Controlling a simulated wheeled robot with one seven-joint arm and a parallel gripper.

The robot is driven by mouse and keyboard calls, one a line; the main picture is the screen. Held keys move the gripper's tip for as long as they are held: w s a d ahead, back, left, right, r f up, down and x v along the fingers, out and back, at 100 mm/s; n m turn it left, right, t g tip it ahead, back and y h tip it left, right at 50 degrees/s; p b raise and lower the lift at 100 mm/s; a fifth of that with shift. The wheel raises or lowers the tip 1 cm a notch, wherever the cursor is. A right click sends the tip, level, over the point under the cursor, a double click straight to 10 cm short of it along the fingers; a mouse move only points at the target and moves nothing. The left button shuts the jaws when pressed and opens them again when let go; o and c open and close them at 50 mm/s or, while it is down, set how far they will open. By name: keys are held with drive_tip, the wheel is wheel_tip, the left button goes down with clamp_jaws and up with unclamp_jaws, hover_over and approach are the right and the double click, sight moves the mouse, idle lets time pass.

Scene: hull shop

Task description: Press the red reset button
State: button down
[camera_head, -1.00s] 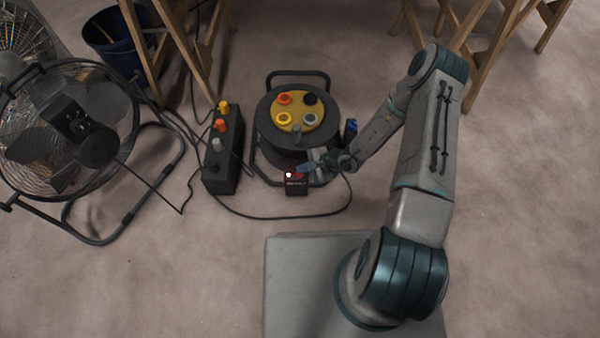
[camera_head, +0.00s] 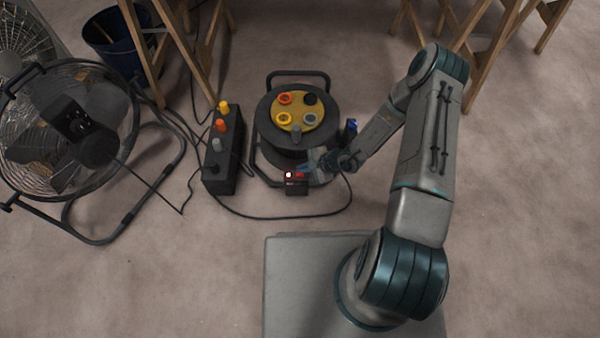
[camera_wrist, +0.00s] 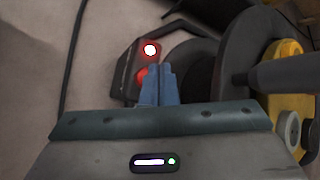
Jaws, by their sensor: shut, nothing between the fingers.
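The red reset button (camera_wrist: 141,74) is a round red cap on the small black box (camera_head: 296,187) at the front of the cable reel. It also shows in the head view (camera_head: 300,175), close to my fingertips. A lit white lamp with a red rim (camera_wrist: 150,49) sits beside it on the same box. My gripper (camera_head: 306,168) is shut and empty, with its blue fingers together. In the wrist view the fingertips (camera_wrist: 160,68) overlap the edge of the button. I cannot tell whether they touch it.
The cable reel (camera_head: 263,112) with a yellow socket face (camera_head: 298,107) stands just behind the box. A black power strip (camera_head: 220,174) with coloured plugs is to its left. A floor fan (camera_head: 68,130) stands farther left. Black cable loops over the floor; the right-hand floor is clear.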

sight(303, 174)
idle(0.4)
drive_tip(key=shift+f+b, duration=0.3)
drive_tip(key=shift+f, duration=0.1)
drive_tip(key=shift+f+b, duration=0.35)
drive_tip(key=shift+f, duration=0.15)
idle(0.5)
drive_tip(key=shift+r, duration=0.1)
drive_tip(key=shift+r+p, duration=0.65)
drive_tip(key=shift+r, duration=0.2)
drive_tip(key=shift+r+p, duration=1.8)
drive_tip(key=shift+r, duration=0.75)
